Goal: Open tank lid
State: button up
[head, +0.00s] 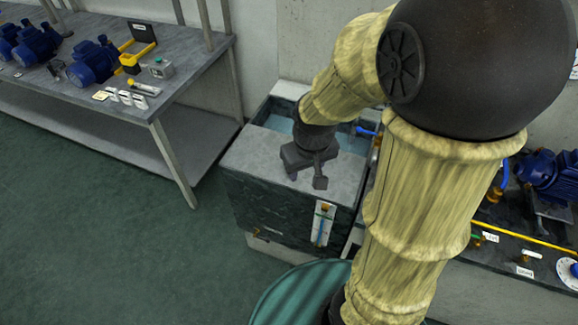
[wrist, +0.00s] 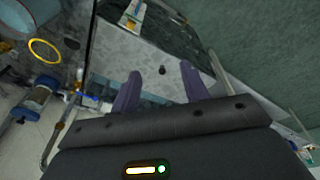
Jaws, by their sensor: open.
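The tank (head: 270,207) is a dark, marbled box below my arm in the head view. Its grey flat lid (head: 252,150) covers the front part of the top. Bluish water shows behind the lid. My gripper (head: 306,180) points down over the lid, open and empty. In the wrist view its two purple-grey fingers (wrist: 160,78) stand apart over the lid (wrist: 118,52). A small dark knob (wrist: 162,70) shows on the lid between the fingertips. I cannot tell how high the fingers are above it. In the head view my gripper hides the knob.
A level gauge (head: 323,223) is on the tank's front. A bench (head: 190,85) with blue pumps (head: 92,62) stands at the left. Pipes, a blue pump (head: 550,172) and valves are at the right. A green round surface (head: 290,290) is at the bottom. The left floor is clear.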

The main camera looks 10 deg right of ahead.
jog(key=w+a+f+n+b, duration=0.1)
jog(key=w+n+b, duration=0.1)
jog(key=w, duration=0.5)
jog(key=w+a+f+n+h+b, duration=0.1)
jog(key=w+f+n+b, duration=0.1)
jog(key=w+n, duration=0.3)
jog(key=w, duration=0.3)
jog(key=shift+w+f+g, duration=0.2)
jog(key=shift+w+g, duration=0.1)
jog(key=shift+g, duration=0.1)
jog(key=shift+f, duration=0.1)
jog(key=f, duration=0.5)
jog(key=w+d+f, duration=0.1)
jog(key=f, duration=0.5)
jog(key=w+d+f, duration=0.1)
jog(key=f, duration=0.5)
jog(key=shift+w+d, duration=0.15)
jog(key=shift+d, duration=0.1)
jog(key=shift+c, duration=0.5)
grip_shut()
